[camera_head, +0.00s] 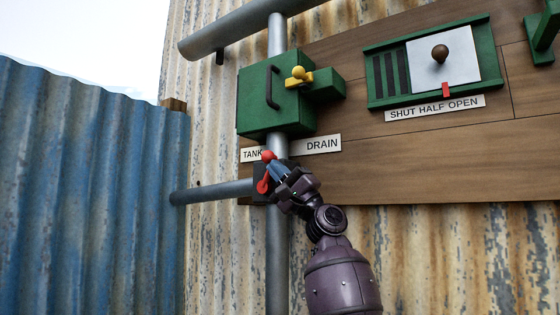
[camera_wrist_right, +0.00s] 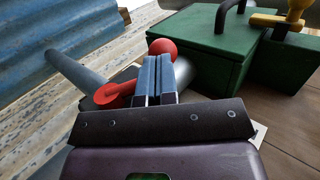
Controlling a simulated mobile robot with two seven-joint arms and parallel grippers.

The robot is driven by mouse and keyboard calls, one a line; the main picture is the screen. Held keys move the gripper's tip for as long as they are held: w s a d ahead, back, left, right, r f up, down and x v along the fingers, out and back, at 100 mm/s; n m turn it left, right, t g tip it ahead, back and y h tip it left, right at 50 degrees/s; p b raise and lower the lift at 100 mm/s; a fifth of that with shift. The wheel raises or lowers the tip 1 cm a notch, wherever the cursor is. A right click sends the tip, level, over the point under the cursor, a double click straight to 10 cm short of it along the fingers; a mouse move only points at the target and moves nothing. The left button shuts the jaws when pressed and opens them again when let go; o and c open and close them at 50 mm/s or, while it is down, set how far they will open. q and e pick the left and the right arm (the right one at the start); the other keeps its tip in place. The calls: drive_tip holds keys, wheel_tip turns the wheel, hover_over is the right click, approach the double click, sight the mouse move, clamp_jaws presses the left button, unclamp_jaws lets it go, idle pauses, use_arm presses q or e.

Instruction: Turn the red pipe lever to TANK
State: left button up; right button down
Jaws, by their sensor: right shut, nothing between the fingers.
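The red pipe lever shows in the head view as a red ball knob (camera_head: 268,156) and a red hub (camera_head: 262,186) on the grey pipe, just below the TANK label (camera_head: 252,155). The DRAIN label (camera_head: 322,144) is to the right. My right gripper (camera_head: 275,168) is shut, with its fingertips right beside the lever; whether they touch it I cannot tell. In the right wrist view the closed fingers (camera_wrist_right: 158,72) cover the middle of the lever. The red ball (camera_wrist_right: 162,47) shows beyond their tips and the red hub (camera_wrist_right: 113,95) shows to their left. My left gripper is not in view.
A green box (camera_head: 255,95) with a black handle and a yellow knob (camera_head: 298,73) sits just above the lever. A green-framed panel (camera_head: 440,55) labelled SHUT HALF OPEN is at the upper right. A grey side pipe (camera_head: 210,191) runs left. Corrugated wall lies below.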

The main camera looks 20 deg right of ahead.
drive_tip(key=shift+w+a+r+g+h+p, duration=0.15)
drive_tip(key=shift+w+a+r+h+p, duration=0.15)
drive_tip(key=shift+r+p, duration=0.2)
drive_tip(key=shift+w+a+r+g+h+p, duration=0.2)
drive_tip(key=shift+w+r+h+p, duration=0.1)
drive_tip(key=shift+r+h+p, duration=0.15)
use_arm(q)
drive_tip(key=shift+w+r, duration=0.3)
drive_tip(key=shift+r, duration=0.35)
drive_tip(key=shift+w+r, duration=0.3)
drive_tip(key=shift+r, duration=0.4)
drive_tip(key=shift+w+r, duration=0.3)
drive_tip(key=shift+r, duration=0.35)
use_arm(e)
drive_tip(key=shift+w+a+r, duration=0.2)
drive_tip(key=shift+w+r, duration=0.1)
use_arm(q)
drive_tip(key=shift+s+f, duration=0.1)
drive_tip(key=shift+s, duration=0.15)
